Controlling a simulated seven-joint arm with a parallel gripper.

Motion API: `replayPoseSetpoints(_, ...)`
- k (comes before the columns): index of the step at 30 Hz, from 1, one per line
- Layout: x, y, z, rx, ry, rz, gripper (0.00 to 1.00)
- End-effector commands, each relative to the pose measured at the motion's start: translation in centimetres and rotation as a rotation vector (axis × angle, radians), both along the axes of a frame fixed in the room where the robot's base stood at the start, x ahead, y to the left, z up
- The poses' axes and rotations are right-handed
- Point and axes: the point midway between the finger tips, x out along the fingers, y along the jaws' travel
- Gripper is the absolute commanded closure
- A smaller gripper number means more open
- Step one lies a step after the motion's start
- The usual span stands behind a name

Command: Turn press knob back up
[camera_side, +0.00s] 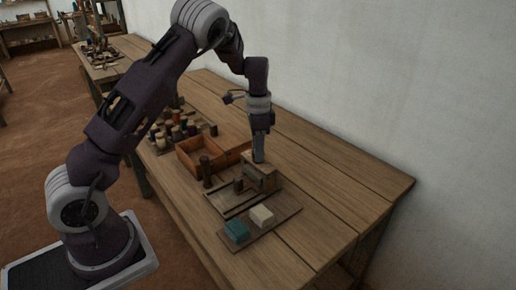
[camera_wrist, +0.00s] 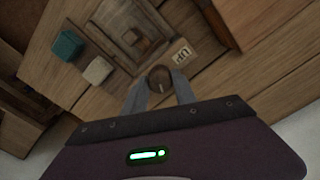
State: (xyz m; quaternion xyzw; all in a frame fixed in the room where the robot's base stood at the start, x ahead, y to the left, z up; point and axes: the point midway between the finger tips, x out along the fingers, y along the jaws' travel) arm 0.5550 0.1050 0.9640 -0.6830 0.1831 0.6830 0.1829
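The press (camera_side: 262,177) is a small wooden block frame on a dark board, near the front end of the bench. In the wrist view, its round brown knob (camera_wrist: 160,78) lies between my fingertips. A pale label reading "UP" (camera_wrist: 182,54) is beside the knob. My gripper (camera_wrist: 160,82) has its two grey fingers apart, one on each side of the knob; I cannot tell whether they touch it. In the side view, my gripper (camera_side: 259,158) points down at the top of the press, and the knob is hidden there.
A teal block (camera_side: 237,231) and a cream block (camera_side: 262,215) sit on a board in front of the press. An open wooden box (camera_side: 200,157), a dark upright cylinder (camera_side: 206,171) and several thread spools (camera_side: 177,132) stand behind. The bench's right side is clear beside the wall.

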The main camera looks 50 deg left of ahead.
Motion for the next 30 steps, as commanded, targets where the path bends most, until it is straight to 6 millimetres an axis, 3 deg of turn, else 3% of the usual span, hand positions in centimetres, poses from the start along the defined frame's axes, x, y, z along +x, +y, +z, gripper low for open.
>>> replayPoseSetpoints(14,0.03,0.10,0.07,0.001,-0.002,0.118,1.00)
replayPoseSetpoints(30,0.08,0.04,0.11,0.000,-0.003,0.610,1.00)
